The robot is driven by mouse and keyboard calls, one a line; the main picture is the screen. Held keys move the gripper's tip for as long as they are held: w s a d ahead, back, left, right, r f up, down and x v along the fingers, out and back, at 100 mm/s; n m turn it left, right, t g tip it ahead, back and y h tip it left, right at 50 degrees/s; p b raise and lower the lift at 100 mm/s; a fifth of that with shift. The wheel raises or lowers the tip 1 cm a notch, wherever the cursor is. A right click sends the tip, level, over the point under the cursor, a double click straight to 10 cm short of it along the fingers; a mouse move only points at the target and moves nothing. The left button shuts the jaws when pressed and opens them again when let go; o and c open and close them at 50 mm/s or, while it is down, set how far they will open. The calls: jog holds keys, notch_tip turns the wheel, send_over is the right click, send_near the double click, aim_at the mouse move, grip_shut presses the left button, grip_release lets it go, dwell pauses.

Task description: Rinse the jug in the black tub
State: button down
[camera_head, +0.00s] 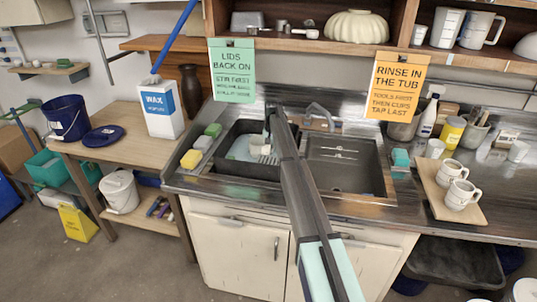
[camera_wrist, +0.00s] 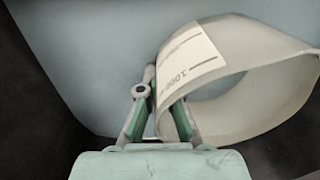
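The black tub (camera_head: 231,170) stands in the left part of the sink, with pale bluish water in it. The white jug (camera_head: 257,144) is inside the tub, partly hidden by my arm. In the wrist view the jug (camera_wrist: 245,50) shows a measuring scale marked 1000 and its open mouth, over the bluish water. My gripper (camera_wrist: 160,107) has a finger on each side of the jug's wall near the rim and is closed on it. In the head view my gripper is largely hidden behind my arm at the tub. How deep the jug sits in the water cannot be told.
An empty-looking dark basin (camera_head: 345,165) is right of the tub, with a tap (camera_head: 318,112) behind. Sponges (camera_head: 192,158) lie along the left edge. A board (camera_head: 438,193) with two mugs (camera_head: 461,194) is at the right. A shelf with hanging signs (camera_head: 397,85) is above.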

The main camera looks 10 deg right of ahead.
jog(key=shift+s+a, duration=1.1)
jog(key=shift+s, duration=1.5)
jog(key=shift+w+d, duration=0.4)
jog(key=shift+w, duration=0.5)
jog(key=shift+w+d, duration=0.35)
jog(key=shift+w, duration=0.6)
jog(key=shift+w+d, duration=0.4)
jog(key=shift+w, duration=0.5)
jog(key=s, duration=0.1)
jog(key=s+a, duration=0.1)
jog(key=shift+s+a, duration=0.1)
jog(key=shift+s, duration=0.3)
jog(key=shift+r+p, duration=0.15)
jog(key=shift+p, duration=0.15)
notch_tip(320, 180, up, 24)
jog(key=p, duration=0.8)
jog(key=shift+f, duration=0.2)
